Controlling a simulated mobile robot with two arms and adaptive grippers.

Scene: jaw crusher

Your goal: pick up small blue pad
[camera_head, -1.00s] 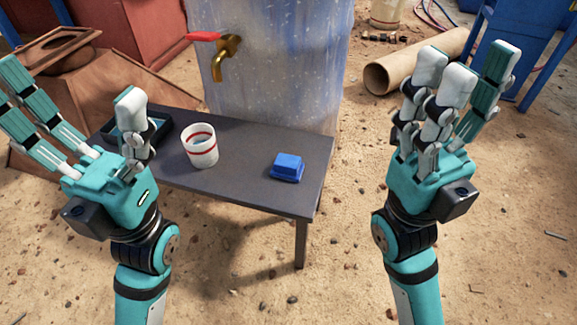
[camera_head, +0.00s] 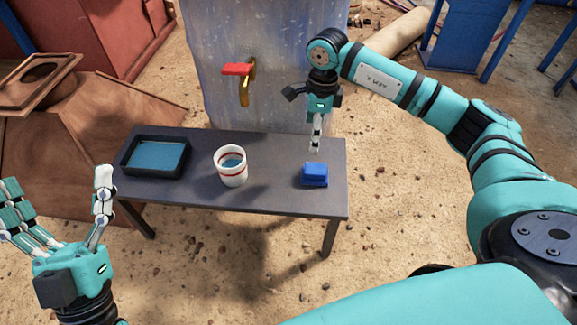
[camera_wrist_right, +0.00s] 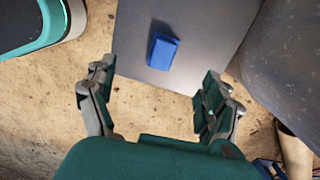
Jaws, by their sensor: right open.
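The small blue pad (camera_head: 314,174) lies near the right end of the dark table (camera_head: 270,199) in the head view. In the right wrist view the pad (camera_wrist_right: 162,51) lies on the grey table top, beyond the fingertips. My right gripper (camera_head: 316,146) points down above the table, just left of and behind the pad. In the right wrist view its fingers (camera_wrist_right: 155,82) are spread apart with nothing between them. My left gripper (camera_head: 68,205) is open and empty at the lower left, in front of the table.
A white cup with red bands (camera_head: 231,166) stands mid-table, left of the pad. A black tray with blue contents (camera_head: 156,157) is at the table's left end. Behind the table is a large tank (camera_head: 275,60) with a brass tap (camera_head: 244,88) and red handle.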

